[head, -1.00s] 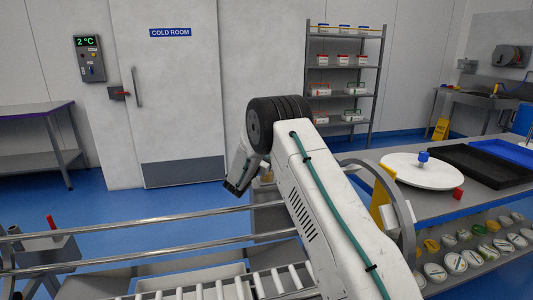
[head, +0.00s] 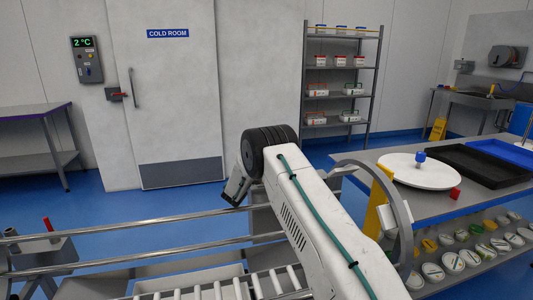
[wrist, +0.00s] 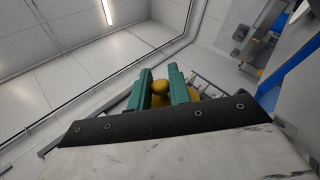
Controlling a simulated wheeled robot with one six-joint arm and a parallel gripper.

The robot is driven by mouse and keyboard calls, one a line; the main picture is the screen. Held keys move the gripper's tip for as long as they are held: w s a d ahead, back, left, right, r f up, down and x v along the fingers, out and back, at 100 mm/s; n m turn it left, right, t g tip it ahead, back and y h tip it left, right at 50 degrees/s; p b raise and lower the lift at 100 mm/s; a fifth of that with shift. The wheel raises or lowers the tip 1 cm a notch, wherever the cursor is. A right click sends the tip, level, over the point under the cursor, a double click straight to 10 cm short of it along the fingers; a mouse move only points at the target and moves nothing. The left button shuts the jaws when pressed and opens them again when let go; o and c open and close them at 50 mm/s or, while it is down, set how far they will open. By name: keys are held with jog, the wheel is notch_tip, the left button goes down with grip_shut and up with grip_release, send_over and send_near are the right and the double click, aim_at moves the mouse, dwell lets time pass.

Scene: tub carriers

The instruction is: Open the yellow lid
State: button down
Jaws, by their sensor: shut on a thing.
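In the wrist view, my gripper (wrist: 162,78) has two teal fingers on either side of a rounded yellow knob (wrist: 160,88). It is shut on this knob. More yellow surface shows behind and below the fingers, probably the yellow lid (wrist: 206,93); most of it is hidden by my gripper's dark mounting bar. What the lid sits on, and whether it is raised, cannot be seen. In the head view my white arm crosses the centre, and the fingers and the held knob cannot be made out.
A steel-railed roller conveyor (head: 110,255) runs across the lower left. At right a bench (head: 430,200) carries a white round board (head: 420,175) and black trays (head: 485,165); several lids lie on its lower shelf. A shelf rack (head: 343,90) stands at the back. Blue floor lies between.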

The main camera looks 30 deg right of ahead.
jog(key=shift+s+m+g, duration=0.1)
jog(key=shift+m+g, duration=0.3)
jog(key=c, duration=1.4)
grip_release()
